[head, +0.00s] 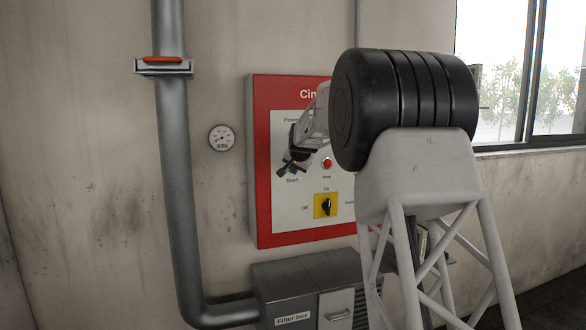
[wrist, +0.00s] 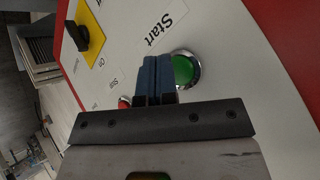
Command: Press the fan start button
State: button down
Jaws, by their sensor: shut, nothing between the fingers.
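The control panel (head: 262,200) has a red border and a white face. The green start button (wrist: 183,70) in a chrome ring sits beside the "Start" label (wrist: 165,28) in the wrist view. In the head view my gripper hides the button. My gripper (head: 287,168) is shut and empty, at the panel's lower left just above its "Start" label. In the wrist view its blue fingertips (wrist: 155,60) lie immediately left of the green button and overlap its edge. I cannot tell whether they touch it.
A red stop button (head: 326,163) is right of my gripper. A black rotary switch (head: 326,206) on a yellow plate is below. A grey pipe (head: 172,140) with an orange-handled slide and a gauge (head: 221,138) are left. A filter box (head: 290,285) stands below the panel.

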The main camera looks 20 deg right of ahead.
jog(key=shift+s, duration=0.15)
jog(key=shift+s, duration=2.35)
jog(key=s+a+f+n+g, duration=0.1)
jog(key=s+a, duration=0.3)
jog(key=s, duration=0.7)
jog(key=s+a+n+g+y, duration=0.15)
jog(key=s+a, duration=0.35)
jog(key=s, duration=0.5)
jog(key=s+a+f+n+g+h, duration=0.15)
jog(key=s+a, duration=0.25)
jog(key=s, duration=0.7)
jog(key=s+a+f+n, duration=0.1)
jog(key=s+f, duration=0.3)
jog(key=s, duration=0.7)
jog(key=s+a+f+n+g, duration=0.1)
jog(key=s+f, duration=0.4)
jog(key=s, duration=0.6)
jog(key=s+a+f+n+g, duration=0.1)
jog(key=s+a+f, duration=0.3)
jog(key=s, duration=0.7)
jog(key=shift+s+f+n+y, duration=0.35)
jog(key=shift+f+n+y, duration=0.1)
jog(key=shift+n, duration=0.25)
